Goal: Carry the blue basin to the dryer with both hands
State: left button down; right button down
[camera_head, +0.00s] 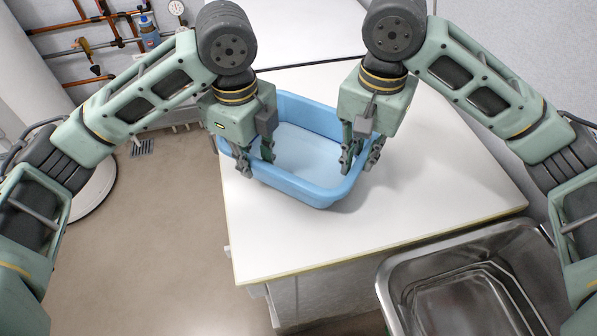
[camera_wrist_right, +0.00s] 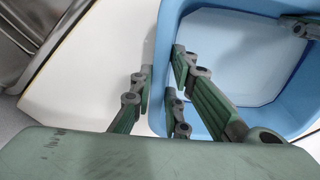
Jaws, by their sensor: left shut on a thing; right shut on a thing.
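The blue basin (camera_head: 316,188) is an open, empty tub on the white table top in the head view, its near left part at the table's left edge. I cannot tell whether it rests on the table or is slightly raised. My left gripper (camera_head: 256,160) is shut on its left rim. My right gripper (camera_head: 361,158) is shut on its right rim, with fingers inside and outside the wall. In the right wrist view the basin (camera_wrist_right: 166,60) shows with the right fingers (camera_wrist_right: 165,95) straddling its wall. No dryer is clearly identifiable.
The white table (camera_head: 430,190) has free room right of the basin. A metal sink (camera_head: 470,285) is at the near right. Pipes (camera_head: 85,45) and a blue bottle (camera_head: 149,36) are at the back left wall. A round white machine-like form (camera_head: 85,195) stands at left; the floor (camera_head: 180,250) is clear.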

pick_arm(q)
jog(key=shift+a+f, duration=0.15)
jog(key=shift+f, duration=0.3)
pick_arm(e)
jog(key=shift+d+f, duration=0.1)
jog(key=shift+f, duration=0.3)
pick_arm(q)
jog(key=c, duration=2.1)
grip_release()
pick_arm(e)
jog(key=c, duration=2.1)
grip_release()
pick_arm(q)
jog(key=o, duration=0.5)
jog(key=shift+r, duration=0.1)
jog(key=shift+c, duration=0.2)
pick_arm(e)
jog(key=o, duration=0.4)
pick_arm(q)
notch_tip(320, 180, up, 11)
jog(key=shift+r, duration=0.5)
pick_arm(e)
jog(key=shift+r, duration=0.2)
notch_tip(320, 180, up, 12)
jog(key=shift+f, duration=0.15)
